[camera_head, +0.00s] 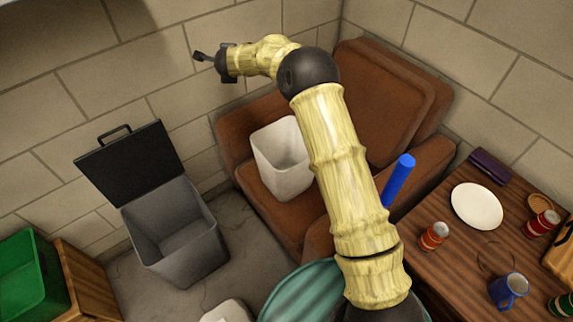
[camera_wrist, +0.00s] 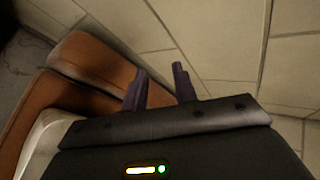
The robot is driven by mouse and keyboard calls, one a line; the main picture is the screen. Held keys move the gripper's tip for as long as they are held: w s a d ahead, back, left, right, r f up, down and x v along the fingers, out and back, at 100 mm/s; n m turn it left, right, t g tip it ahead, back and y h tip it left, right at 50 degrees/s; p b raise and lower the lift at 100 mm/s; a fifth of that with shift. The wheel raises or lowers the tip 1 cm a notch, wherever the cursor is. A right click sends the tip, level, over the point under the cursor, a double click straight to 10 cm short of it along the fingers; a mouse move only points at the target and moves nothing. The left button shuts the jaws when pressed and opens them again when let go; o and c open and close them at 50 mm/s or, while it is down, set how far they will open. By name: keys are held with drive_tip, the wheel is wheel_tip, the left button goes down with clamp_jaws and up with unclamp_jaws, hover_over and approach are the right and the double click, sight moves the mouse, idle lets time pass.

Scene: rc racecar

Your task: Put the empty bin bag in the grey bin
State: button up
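The grey bin (camera_head: 176,238) stands on the floor at the left of the head view. Its black lid (camera_head: 130,163) is raised, and its inside looks empty. A white, open-topped, bag-like liner (camera_head: 283,160), seemingly the empty bin bag, stands upright on the brown armchair seat. A pale edge of it (camera_wrist: 38,140) shows at the lower left of the wrist view. My gripper (camera_head: 200,57) is raised above and to the left of the liner, near the wall, and apart from it. In the wrist view, its two fingers (camera_wrist: 158,75) are spread with nothing between them.
The brown armchair (camera_head: 375,85) fills the corner. A green crate (camera_head: 22,275) on a wooden cabinet stands left of the bin. The wooden table (camera_head: 445,265) at right holds a plate, cans and a blue mug. A teal round object (camera_head: 305,290) is at front.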

drive_tip(key=s+d+f+m+g+h, duration=0.1)
drive_tip(key=s+d+f+m+g, duration=0.1)
drive_tip(key=s+f+m+g, duration=0.2)
drive_tip(key=s+d+f+m+g+h+p, duration=0.1)
drive_tip(key=s+d+f+m+g, duration=0.2)
drive_tip(key=s+m+g, duration=0.3)
drive_tip(key=s+m, duration=0.1)
drive_tip(key=s, duration=0.3)
drive_tip(key=shift+f+m+g+h+p, duration=0.3)
drive_tip(key=shift+f+h, duration=0.05)
drive_tip(key=shift+h, duration=0.05)
hover_over(254, 151)
wheel_tip(254, 151, down, 12)
drive_tip(key=shift+a+f, duration=0.1)
drive_tip(key=shift+f, duration=2.55)
